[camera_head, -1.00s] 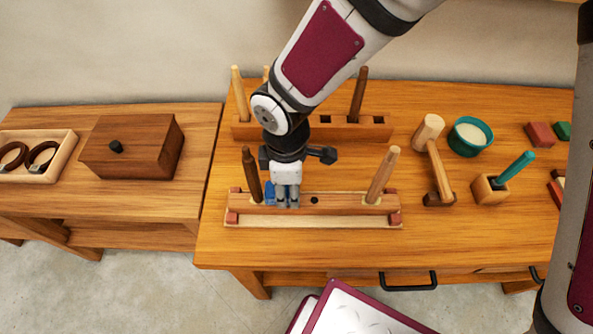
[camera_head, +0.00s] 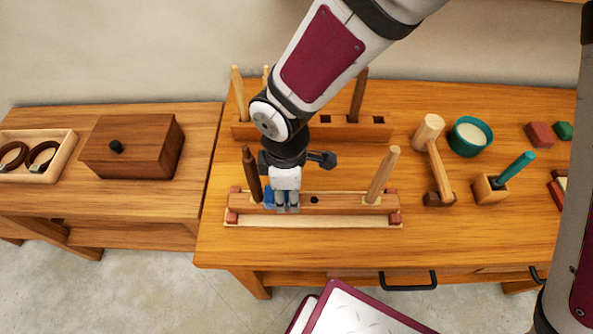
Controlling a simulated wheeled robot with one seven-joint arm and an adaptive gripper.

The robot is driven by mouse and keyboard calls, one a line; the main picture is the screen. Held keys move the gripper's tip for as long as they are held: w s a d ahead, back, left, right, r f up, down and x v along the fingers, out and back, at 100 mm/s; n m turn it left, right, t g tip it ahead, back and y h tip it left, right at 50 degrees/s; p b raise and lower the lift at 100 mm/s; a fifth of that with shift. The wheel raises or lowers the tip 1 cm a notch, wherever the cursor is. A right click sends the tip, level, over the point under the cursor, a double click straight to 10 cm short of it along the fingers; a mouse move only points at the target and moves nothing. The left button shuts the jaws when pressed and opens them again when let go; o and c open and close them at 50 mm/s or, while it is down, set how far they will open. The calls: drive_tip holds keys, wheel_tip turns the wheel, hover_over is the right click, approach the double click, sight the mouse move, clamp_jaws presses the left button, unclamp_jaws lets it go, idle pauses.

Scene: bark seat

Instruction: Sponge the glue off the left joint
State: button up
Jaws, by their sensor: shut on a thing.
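The seat rail (camera_head: 335,205) lies on a pale base strip at the front of the workbench. A dark peg (camera_head: 252,175) stands upright in its left joint, and a light peg (camera_head: 382,175) leans to the right in its right joint. Pale glue shows around the foot of the light peg; the foot of the dark peg is partly hidden. My gripper (camera_head: 284,208) points down at the rail, just right of the dark peg. It is shut on a blue sponge (camera_head: 269,198), which sits close beside the dark peg's foot.
A rack (camera_head: 345,130) with several pegs stands behind the rail. A mallet (camera_head: 437,165), a teal bowl (camera_head: 470,136) and a block with a teal-handled tool (camera_head: 495,187) stand to the right. A lidded wooden box (camera_head: 133,147) is on the left table. Bench in front of the rail is clear.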

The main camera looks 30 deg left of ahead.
drive_tip(key=shift+w+a+f, duration=0.15)
drive_tip(key=shift+w+a, duration=0.15)
drive_tip(key=shift+w, duration=0.35)
drive_tip(key=shift+s+d, duration=0.35)
drive_tip(key=shift+s, duration=0.2)
drive_tip(key=shift+s+d, duration=0.3)
drive_tip(key=shift+s, duration=0.25)
drive_tip(key=shift+a+r+p, duration=0.1)
drive_tip(key=shift+r+p, duration=1.9)
drive_tip(key=shift+r, duration=1.15)
